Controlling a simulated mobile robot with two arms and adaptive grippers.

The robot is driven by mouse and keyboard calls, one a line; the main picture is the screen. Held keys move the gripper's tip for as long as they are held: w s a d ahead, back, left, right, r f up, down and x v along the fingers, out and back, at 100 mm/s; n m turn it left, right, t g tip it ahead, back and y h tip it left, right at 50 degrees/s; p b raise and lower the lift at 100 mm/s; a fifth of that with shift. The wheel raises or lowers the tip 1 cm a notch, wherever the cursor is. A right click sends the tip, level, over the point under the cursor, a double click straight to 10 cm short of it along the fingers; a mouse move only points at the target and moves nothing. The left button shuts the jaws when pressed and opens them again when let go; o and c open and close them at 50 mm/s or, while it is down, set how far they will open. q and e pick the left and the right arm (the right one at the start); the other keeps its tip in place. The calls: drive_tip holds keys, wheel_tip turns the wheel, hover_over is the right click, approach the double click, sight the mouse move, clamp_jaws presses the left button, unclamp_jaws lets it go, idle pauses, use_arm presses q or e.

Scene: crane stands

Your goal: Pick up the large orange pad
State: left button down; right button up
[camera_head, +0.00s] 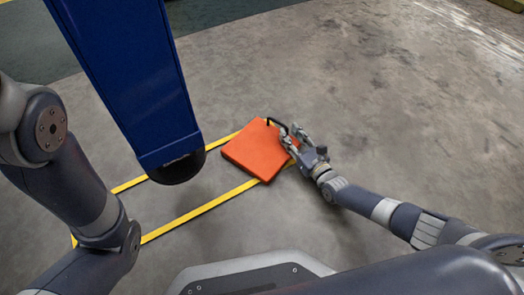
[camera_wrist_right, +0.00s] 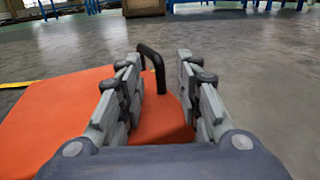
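The large orange pad (camera_head: 257,151) lies flat on the floor, partly across the yellow floor lines, below and right of the blue post. It has a black handle (camera_head: 277,124) at its far right edge. My right gripper (camera_head: 290,138) is at the pad's right edge, close to the handle. In the right wrist view, the fingers (camera_wrist_right: 160,90) are apart over the pad (camera_wrist_right: 50,118), and the handle (camera_wrist_right: 152,62) rises ahead, between the fingertips. I cannot tell whether the fingers touch it. My left arm is at the left, but its gripper is not visible.
A blue post (camera_head: 135,75) with a dark rounded foot (camera_head: 178,168) stands left of the pad. Yellow lines (camera_head: 200,206) mark the floor around it. The concrete floor (camera_head: 400,100) to the right is clear. Blue-legged furniture (camera_wrist_right: 210,5) stands far back in the right wrist view.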

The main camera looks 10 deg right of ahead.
drive_tip(key=shift+x, duration=0.8)
drive_tip(key=shift+d, duration=0.1)
clamp_jaws()
drive_tip(key=shift+w+r, duration=0.1)
drive_tip(key=shift+r, duration=0.15)
